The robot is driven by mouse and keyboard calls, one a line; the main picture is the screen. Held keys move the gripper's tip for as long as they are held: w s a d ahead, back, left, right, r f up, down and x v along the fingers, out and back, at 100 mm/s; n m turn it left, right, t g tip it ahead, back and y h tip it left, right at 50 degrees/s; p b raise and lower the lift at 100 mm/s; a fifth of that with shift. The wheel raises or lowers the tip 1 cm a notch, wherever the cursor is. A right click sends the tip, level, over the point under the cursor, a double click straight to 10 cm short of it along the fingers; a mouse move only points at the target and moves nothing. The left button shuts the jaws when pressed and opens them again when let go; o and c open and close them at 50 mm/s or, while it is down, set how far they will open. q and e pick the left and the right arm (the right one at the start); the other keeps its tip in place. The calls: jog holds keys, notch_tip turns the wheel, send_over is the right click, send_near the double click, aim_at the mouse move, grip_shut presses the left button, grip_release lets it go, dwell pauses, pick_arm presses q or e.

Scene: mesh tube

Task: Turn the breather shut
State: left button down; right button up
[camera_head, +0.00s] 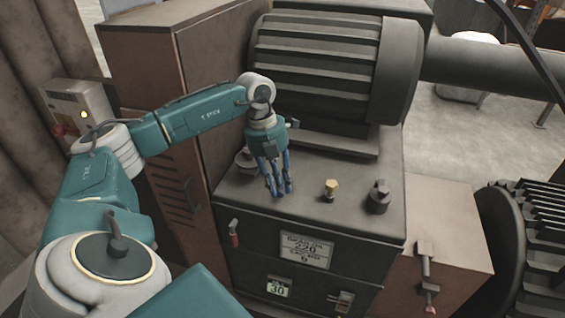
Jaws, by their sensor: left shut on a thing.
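My left gripper (279,192) points down at the flat top of the dark machine housing (310,215). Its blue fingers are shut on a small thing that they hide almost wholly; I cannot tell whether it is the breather. A small brass-yellow fitting (330,190) stands upright on the housing top, to the right of the fingers and apart from them. A dark round cap with a knob (379,197) stands further right. A round fitting (244,159) shows partly behind the gripper, on its left. My right gripper is not in view.
A large ribbed motor (330,70) stands behind the housing top, close to my left wrist. A brown cabinet (150,60) is at the left. Small levers (234,233) and labels (306,250) are on the housing front. A ribbed dark machine (530,220) stands at the right.

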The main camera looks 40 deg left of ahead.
pick_arm(q)
jog(key=shift+r, duration=0.15)
jog(key=c, duration=1.5)
grip_release()
jog(key=shift+o, duration=0.2)
notch_tip(320, 180, up, 12)
jog(key=s+a, duration=0.1)
jog(key=a, duration=0.1)
jog(key=shift+a+f, duration=0.1)
jog(key=shift+f, duration=0.1)
